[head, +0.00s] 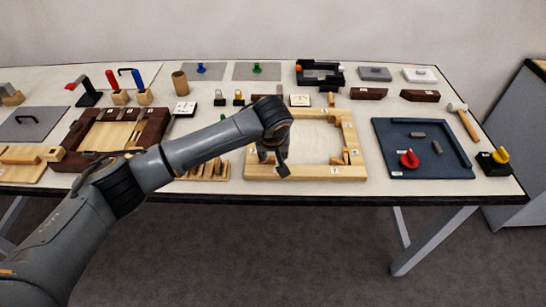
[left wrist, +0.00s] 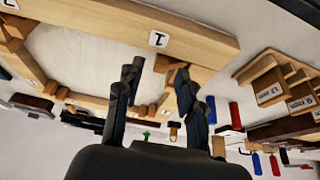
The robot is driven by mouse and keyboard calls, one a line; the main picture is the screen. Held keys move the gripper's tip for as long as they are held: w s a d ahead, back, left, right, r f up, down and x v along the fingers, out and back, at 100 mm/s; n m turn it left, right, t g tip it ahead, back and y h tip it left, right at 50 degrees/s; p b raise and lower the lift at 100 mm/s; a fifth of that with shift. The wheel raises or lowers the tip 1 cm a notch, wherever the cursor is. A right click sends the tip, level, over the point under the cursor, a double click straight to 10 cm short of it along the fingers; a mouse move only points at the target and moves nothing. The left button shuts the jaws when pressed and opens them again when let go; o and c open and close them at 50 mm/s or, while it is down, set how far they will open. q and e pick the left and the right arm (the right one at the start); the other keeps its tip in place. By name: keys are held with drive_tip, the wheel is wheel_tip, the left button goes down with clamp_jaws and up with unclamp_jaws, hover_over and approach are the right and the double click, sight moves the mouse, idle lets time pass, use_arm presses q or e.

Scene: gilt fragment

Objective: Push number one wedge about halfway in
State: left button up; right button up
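A pale wooden frame (head: 300,172) lies near the table's front edge, with number labels on its rails and a whitish panel inside. Its front rail carries a label that reads like 1 (left wrist: 158,40). A small wooden wedge-like block (left wrist: 174,66) sits at the frame's front left corner; I cannot read a number on it. My left gripper (head: 271,160) is low over that corner. In the left wrist view its two dark fingers (left wrist: 160,75) are apart, with the block behind and between their tips. Contact is unclear. More wooden pieces (head: 352,156) sit at the front right corner. My right gripper is out of view.
A slotted wooden rack (head: 207,172) stands left of the frame, near a dark brown frame (head: 158,125). A dark blue tray (head: 440,168) with a red knob lies to the right. Locks and blocks stand behind the frame.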

use_arm(q)
drive_tip(key=v, duration=0.8)
drive_tip(key=shift+s+r, duration=0.15)
drive_tip(key=shift+r, duration=0.2)
